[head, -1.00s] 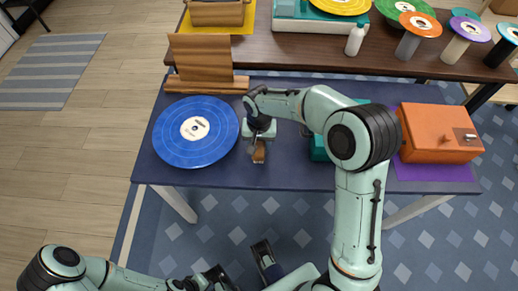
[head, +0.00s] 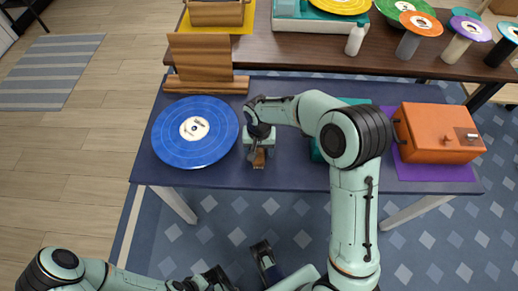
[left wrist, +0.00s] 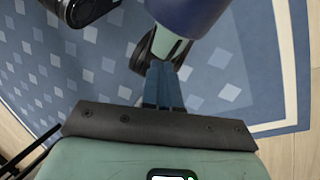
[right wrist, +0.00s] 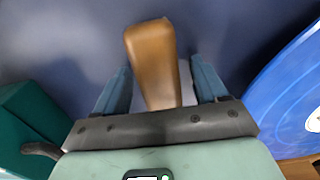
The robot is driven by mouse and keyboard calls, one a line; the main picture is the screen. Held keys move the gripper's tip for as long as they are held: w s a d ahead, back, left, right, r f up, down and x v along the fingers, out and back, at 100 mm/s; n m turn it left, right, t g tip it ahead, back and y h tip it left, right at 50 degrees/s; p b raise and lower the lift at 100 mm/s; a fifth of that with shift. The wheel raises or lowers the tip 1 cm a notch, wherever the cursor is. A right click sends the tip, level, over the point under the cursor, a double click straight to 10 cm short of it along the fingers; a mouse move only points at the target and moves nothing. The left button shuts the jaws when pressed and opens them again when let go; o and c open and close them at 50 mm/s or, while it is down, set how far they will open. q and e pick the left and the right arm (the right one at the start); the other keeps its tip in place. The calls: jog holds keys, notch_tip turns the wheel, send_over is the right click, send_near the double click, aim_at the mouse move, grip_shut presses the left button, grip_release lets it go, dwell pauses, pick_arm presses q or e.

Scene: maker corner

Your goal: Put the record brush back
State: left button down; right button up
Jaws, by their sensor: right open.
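The record brush is a small brown wooden block (right wrist: 153,60) lying on the dark blue table. In the head view the brush (head: 258,159) is partly hidden by my right gripper (head: 260,152). In the right wrist view my right gripper's fingers (right wrist: 163,88) are apart, one on each side of the brush's near end, with gaps beside it. My left gripper (left wrist: 162,86) is shut and empty, low over the patterned rug near my base; its fingertips lie close together in the left wrist view.
A blue record (head: 195,132) lies left of the brush, with a wooden stand (head: 205,62) behind it. A teal object (head: 318,150) is partly hidden behind my right arm. An orange box (head: 440,133) sits on a purple mat (head: 428,173) at the right. The table's front edge is close.

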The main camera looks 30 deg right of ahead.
notch_tip(320, 180, up, 12)
jog(key=p, duration=0.2)
jog(key=shift+r, duration=0.15)
dwell(0.5)
